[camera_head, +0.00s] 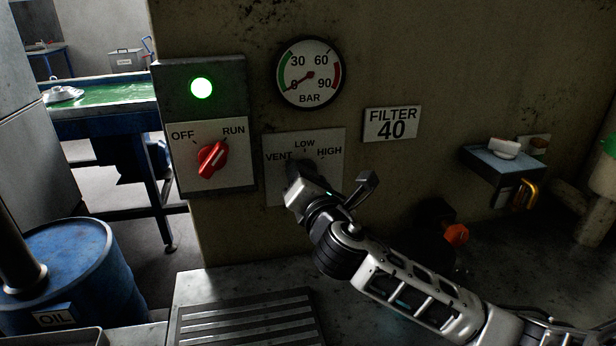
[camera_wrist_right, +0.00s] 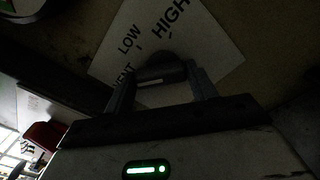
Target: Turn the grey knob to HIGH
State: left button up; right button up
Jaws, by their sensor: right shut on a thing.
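The plate marked VENT, LOW and HIGH (camera_head: 334,146) is on the wall. It also shows in the wrist view (camera_wrist_right: 207,53). My right gripper (camera_head: 298,172) is at the plate's middle and covers the knob in the head view. In the wrist view, the grey knob (camera_wrist_right: 162,72) is a dark rounded shape between the two fingers of my right gripper (camera_wrist_right: 162,87), which is shut on it. Which mark the knob points to cannot be told. My left gripper is not in view.
A red switch (camera_head: 212,159) marked OFF and RUN, under a green lamp (camera_head: 201,88), is just left of the plate. A BAR gauge (camera_head: 309,73) is above it. A FILTER 40 sign (camera_head: 391,124) and a small shelf (camera_head: 493,163) are to the right.

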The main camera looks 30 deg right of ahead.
pick_arm(q)
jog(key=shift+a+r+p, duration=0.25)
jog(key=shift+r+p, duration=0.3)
jog(key=shift+p, duration=0.65)
pick_arm(e)
jog(key=shift+s+d+f+m, duration=0.1)
jog(key=shift+m, duration=3.6)
jog(key=shift+w+d+f+m, duration=0.1)
jog(key=shift+d+m, duration=0.05)
jog(key=shift+m, duration=3.55)
jog(key=shift+s+d+m, duration=0.1)
jog(key=shift+m, duration=3.9)
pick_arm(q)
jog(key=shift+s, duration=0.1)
pick_arm(e)
jog(key=o, duration=1)
jog(key=shift+s, duration=0.1)
